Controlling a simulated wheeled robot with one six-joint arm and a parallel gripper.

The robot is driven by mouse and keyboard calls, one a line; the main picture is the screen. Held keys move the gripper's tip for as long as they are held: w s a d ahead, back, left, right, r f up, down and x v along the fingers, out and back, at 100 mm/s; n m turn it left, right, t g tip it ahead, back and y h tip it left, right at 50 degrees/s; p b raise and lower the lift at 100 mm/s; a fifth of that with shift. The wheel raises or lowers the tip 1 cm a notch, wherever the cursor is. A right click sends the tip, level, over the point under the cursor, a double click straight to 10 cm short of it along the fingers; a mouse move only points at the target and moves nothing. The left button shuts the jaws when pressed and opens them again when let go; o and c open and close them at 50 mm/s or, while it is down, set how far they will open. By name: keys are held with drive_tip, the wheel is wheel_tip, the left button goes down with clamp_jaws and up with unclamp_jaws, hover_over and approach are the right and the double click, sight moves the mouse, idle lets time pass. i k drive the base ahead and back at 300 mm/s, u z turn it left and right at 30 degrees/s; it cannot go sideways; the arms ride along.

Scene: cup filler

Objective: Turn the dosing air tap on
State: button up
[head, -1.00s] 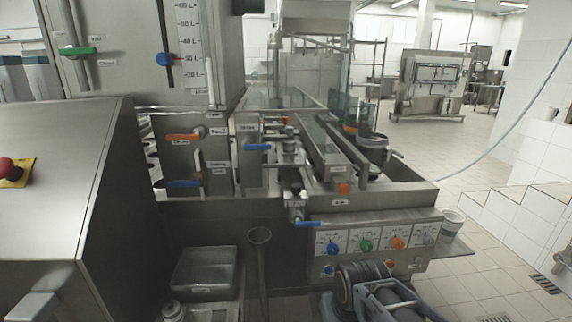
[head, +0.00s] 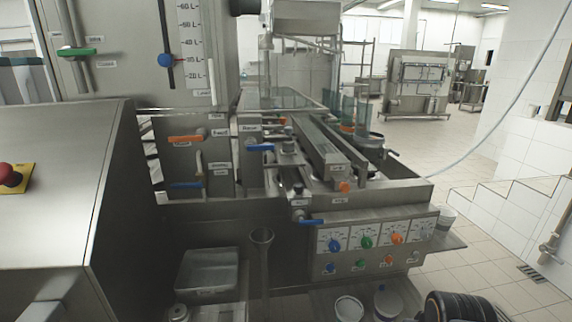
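The filling machine carries several lever taps with small labels, and I cannot read which one is the dosing air tap. A blue lever tap (head: 312,222) sits at the front edge above the control panel, with its handle pointing right. Another blue lever (head: 261,148) is higher, by the dosing rails. An orange lever (head: 185,139) and a lower blue lever (head: 186,185) lie roughly level on the left plate. A green lever (head: 76,52) is on the tall cabinet. My gripper is not in view; a dark ribbed part, likely of my arm, shows at the bottom right.
The control panel (head: 374,238) has blue, green and orange knobs. A grey bin (head: 208,270) and a funnel-topped pipe (head: 262,240) stand below. A sloped steel housing (head: 60,190) with a red emergency button (head: 10,173) blocks the left. Tiled floor is free at right.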

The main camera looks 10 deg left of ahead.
sight(199, 184)
drive_tip(key=z, duration=0.1)
drive_tip(key=k, duration=0.45)
drive_tip(key=u, duration=0.8)
drive_tip(key=i, duration=0.4)
drive_tip(key=z, duration=2.45)
drive_tip(key=k, duration=1.1)
drive_tip(key=u, duration=2.3)
drive_tip(key=i, duration=0.5)
drive_tip(key=u, duration=0.1)
